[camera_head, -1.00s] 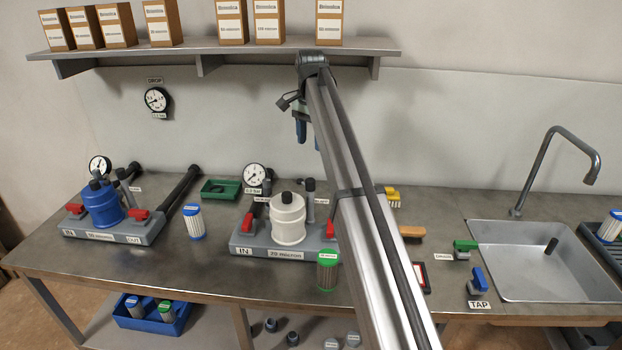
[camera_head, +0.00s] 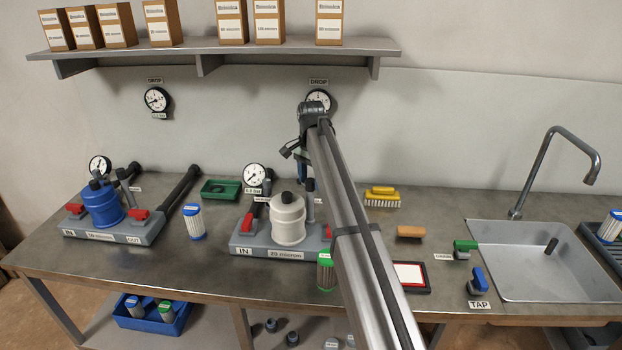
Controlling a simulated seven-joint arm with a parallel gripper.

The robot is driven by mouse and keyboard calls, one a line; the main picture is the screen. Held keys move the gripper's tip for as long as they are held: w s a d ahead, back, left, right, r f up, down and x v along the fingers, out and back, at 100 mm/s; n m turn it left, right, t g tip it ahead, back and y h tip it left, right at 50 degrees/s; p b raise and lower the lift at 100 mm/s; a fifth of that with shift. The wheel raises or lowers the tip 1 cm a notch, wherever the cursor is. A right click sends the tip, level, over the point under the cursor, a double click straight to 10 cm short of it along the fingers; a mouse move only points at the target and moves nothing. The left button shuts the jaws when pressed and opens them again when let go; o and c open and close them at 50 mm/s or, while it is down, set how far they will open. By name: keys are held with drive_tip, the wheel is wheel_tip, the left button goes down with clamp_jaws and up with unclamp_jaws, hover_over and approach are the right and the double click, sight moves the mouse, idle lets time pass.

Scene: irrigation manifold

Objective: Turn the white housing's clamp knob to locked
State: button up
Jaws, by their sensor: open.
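The white housing (camera_head: 288,220) stands upright on a grey base marked IN and 20 micron, in the middle of the bench. Its dark clamp knob (camera_head: 287,197) sits on top of the lid; its turn position is too small to tell. My gripper (camera_head: 302,172) hangs from the end of my arm, behind and just right of the knob. It is open and apart from the housing, with its fingertips partly hidden by the arm. A red valve handle (camera_head: 249,222) is left of the housing; another at its right is mostly hidden by my arm.
A blue housing (camera_head: 102,206) stands at the left. A green-capped filter (camera_head: 325,270) stands in front of the white housing, beside my arm. A gauge (camera_head: 254,175) rises behind. A shelf (camera_head: 210,47) with boxes hangs above. The sink (camera_head: 545,262) is at the right.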

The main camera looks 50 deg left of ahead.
drive_tip(key=shift+f, duration=0.1)
drive_tip(key=shift+c, duration=0.2)
drive_tip(key=c, duration=1)
drive_tip(key=shift+n, duration=0.4)
drive_tip(key=n, duration=0.3)
drive_tip(key=shift+n, duration=0.3)
drive_tip(key=n, duration=0.4)
drive_tip(key=shift+a+n, duration=0.15)
drive_tip(key=shift+n, duration=0.15)
drive_tip(key=n, duration=0.4)
drive_tip(key=shift+s+n, duration=0.15)
drive_tip(key=shift+n, duration=2.25)
